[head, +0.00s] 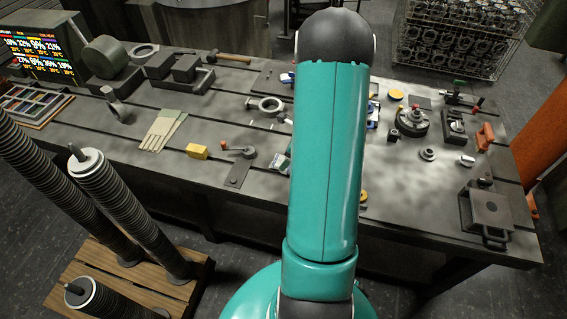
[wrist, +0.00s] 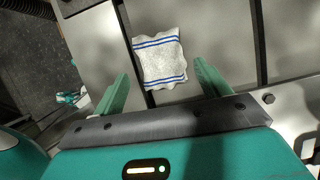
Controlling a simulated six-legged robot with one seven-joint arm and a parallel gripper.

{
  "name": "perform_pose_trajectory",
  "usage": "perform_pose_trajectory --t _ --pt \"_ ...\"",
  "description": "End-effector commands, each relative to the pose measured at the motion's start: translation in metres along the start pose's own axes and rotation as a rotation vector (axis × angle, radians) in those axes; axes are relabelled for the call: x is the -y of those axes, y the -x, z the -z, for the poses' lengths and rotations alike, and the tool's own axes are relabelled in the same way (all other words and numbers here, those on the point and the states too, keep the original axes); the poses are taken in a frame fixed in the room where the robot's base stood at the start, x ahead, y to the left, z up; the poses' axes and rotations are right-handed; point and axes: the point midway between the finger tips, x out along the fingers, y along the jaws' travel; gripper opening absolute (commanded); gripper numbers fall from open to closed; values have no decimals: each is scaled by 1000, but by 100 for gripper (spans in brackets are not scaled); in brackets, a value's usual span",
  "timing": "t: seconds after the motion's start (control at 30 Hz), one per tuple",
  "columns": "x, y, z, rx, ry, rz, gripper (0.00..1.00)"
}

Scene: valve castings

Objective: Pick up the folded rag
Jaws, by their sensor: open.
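The folded rag (wrist: 160,52) is white with blue stripes near two opposite edges and slightly wavy borders. In the wrist view it lies flat on the grey worktable, over a dark slot. My gripper (wrist: 161,70) is open, its two green fingers apart with nothing held between them. In the picture, the rag shows between and beyond the fingertips; I cannot tell the height above it. In the head view, my arm covers the middle of the table, and I cannot make out the rag or the gripper there.
The slotted worktable (head: 105,148) holds work gloves (head: 163,130), a yellow block (head: 198,152), a ring-shaped casting (head: 268,106) and a round fixture (head: 411,122). A dark lidded box (head: 488,212) stands at the right front. Around the rag, the wrist view shows mostly bare tabletop.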

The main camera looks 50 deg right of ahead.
Motion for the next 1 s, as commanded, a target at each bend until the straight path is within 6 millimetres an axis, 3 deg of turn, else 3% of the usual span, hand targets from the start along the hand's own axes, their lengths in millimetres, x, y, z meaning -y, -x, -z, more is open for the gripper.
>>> perform_pose_trajectory --t 0.2,0.47,0.5,0.73,1.0 --pt "1 -32 0 0 -1 -2 75" --pt "1 -37 0 0 0 0 75" --pt "1 -37 0 0 0 0 74" --pt "1 -36 0 0 0 0 28" --pt "1 -36 -1 0 1 0 27"
